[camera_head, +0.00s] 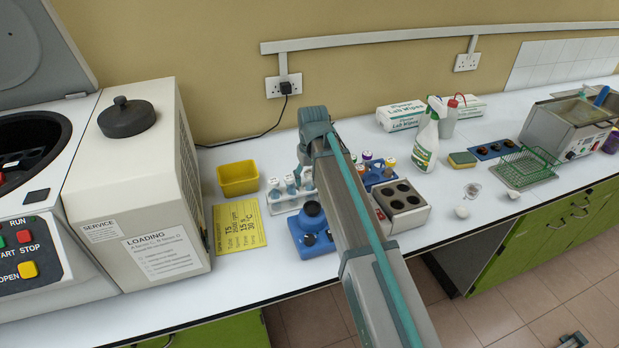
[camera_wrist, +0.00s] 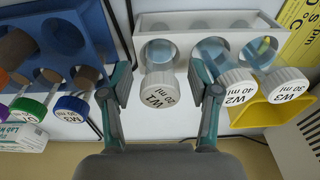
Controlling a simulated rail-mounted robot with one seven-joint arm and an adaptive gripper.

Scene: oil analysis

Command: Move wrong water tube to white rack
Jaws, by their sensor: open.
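The white rack (camera_head: 283,206) stands left of my arm in the head view and at the top of the wrist view (camera_wrist: 182,38). It holds white-capped tubes with pale blue liquid: W1 (camera_wrist: 160,90), W2 (camera_wrist: 236,87) and W3 (camera_wrist: 284,84). My gripper (camera_wrist: 160,80) is open, with one finger on each side of the W1 tube; contact cannot be told. The blue rack (camera_wrist: 95,22) is to the left in the wrist view and holds tubes with coloured caps, one blue-capped (camera_wrist: 73,108) and one green-capped (camera_wrist: 28,109). My arm hides part of the racks in the head view.
A yellow bin (camera_head: 238,179) and a yellow card (camera_head: 239,226) lie left of the white rack. A blue device (camera_head: 312,236) stands in front of it. A block with dark holes (camera_head: 402,205) is right of my arm. A large machine (camera_head: 140,190) stands at the left.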

